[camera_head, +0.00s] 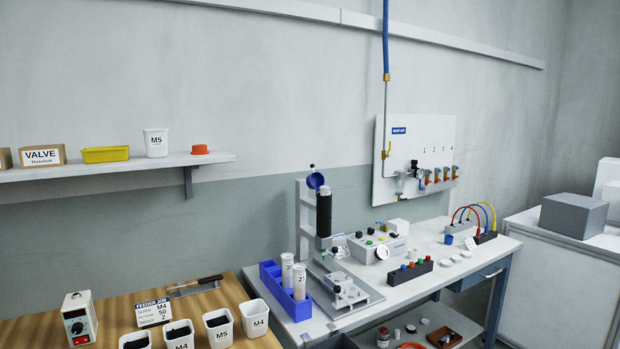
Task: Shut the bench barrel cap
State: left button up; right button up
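The bench barrel (324,214) is a black upright cylinder mounted on a stand over the white bench. Its blue round cap (315,181) is at the top and stands tilted up, its face turned towards me, so the barrel looks open. A small dark knob shows just above the cap. The barrel's mouth is too small to see into. Neither of my grippers is in view.
A blue bin (285,290) with white cartridges stands left of the barrel stand (345,295). A grey control box (377,246) and a dark button strip (410,272) stand to the right. Cups (219,328) line the wooden table. A shelf (110,168) hangs behind.

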aim_at(315, 180)
jog(key=u, duration=0.7)
jog(key=l+u, duration=0.3)
jog(key=u, duration=0.15)
jog(key=i+l+u, duration=0.1)
jog(key=l+u, duration=0.2)
jog(key=u, duration=0.15)
jog(key=l+u, duration=0.25)
jog(key=l, duration=0.25)
jog(key=k+l+u, duration=0.15)
jog(key=l+u, duration=0.15)
jog(key=l, duration=0.2)
jog(key=k+l+u, duration=0.1)
jog(key=l+u, duration=0.15)
jog(key=l, duration=0.25)
jog(key=k+l, duration=0.1)
jog(key=l, duration=0.25)
jog(key=k+l+u, duration=0.1)
jog(key=l, duration=0.25)
jog(key=k+l, duration=0.2)
jog(key=l, duration=0.15)
jog(key=k+l+u, duration=0.1)
jog(key=l, duration=0.3)
